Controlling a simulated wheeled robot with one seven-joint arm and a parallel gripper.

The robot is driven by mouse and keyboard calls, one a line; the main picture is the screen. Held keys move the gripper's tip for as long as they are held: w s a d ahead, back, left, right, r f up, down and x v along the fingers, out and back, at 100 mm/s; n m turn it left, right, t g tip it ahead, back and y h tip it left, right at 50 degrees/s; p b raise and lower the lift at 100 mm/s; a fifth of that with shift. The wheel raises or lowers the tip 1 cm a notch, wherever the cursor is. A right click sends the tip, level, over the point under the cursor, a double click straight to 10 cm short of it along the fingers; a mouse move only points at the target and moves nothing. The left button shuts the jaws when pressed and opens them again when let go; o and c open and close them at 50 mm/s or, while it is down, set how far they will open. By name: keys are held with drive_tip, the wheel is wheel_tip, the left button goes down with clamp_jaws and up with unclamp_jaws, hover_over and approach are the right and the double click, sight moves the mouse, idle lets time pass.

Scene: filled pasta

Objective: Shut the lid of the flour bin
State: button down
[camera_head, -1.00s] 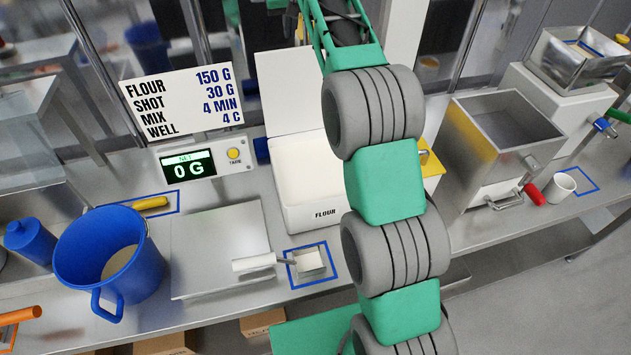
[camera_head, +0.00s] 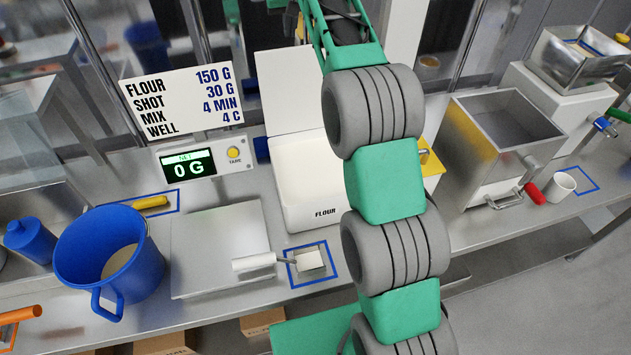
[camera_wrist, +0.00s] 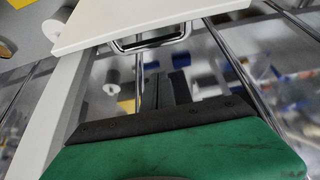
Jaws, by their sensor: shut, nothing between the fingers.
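The white flour bin (camera_head: 305,180) stands on the steel counter, its open top showing pale contents. Its white lid (camera_head: 285,90) stands raised at the back edge, so the bin is open. My arm covers the right part of the bin and lid in the head view. In the wrist view, a white panel that looks like the lid (camera_wrist: 125,18) carries a metal bar handle (camera_wrist: 150,42). My gripper (camera_wrist: 167,85) has its dark fingers together and empty, close to that handle; I cannot tell if they touch it. The fingers are not clearly visible in the head view.
Left of the bin are a scale plate (camera_head: 215,250), its display (camera_head: 195,168) reading 0 G, and a blue bucket (camera_head: 110,260). A white-handled scoop (camera_head: 270,262) lies in front of the bin. A steel machine (camera_head: 500,145) stands to the right.

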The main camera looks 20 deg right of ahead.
idle(0.4)
wheel_tip(320, 180, down, 8)
drive_tip(key=b, duration=0.5)
drive_tip(key=shift+r, duration=0.25)
drive_tip(key=shift+s+f+b, duration=0.1)
drive_tip(key=shift+b, duration=0.35)
drive_tip(key=s+b, duration=0.5)
drive_tip(key=b, duration=0.1)
drive_tip(key=shift+s, duration=0.25)
approach(297, 61)
drive_tip(key=s+f, duration=0.3)
drive_tip(key=s, duration=0.2)
drive_tip(key=shift+w+d+f, duration=0.1)
drive_tip(key=shift+w+f, duration=0.1)
idle(1.3)
idle(0.3)
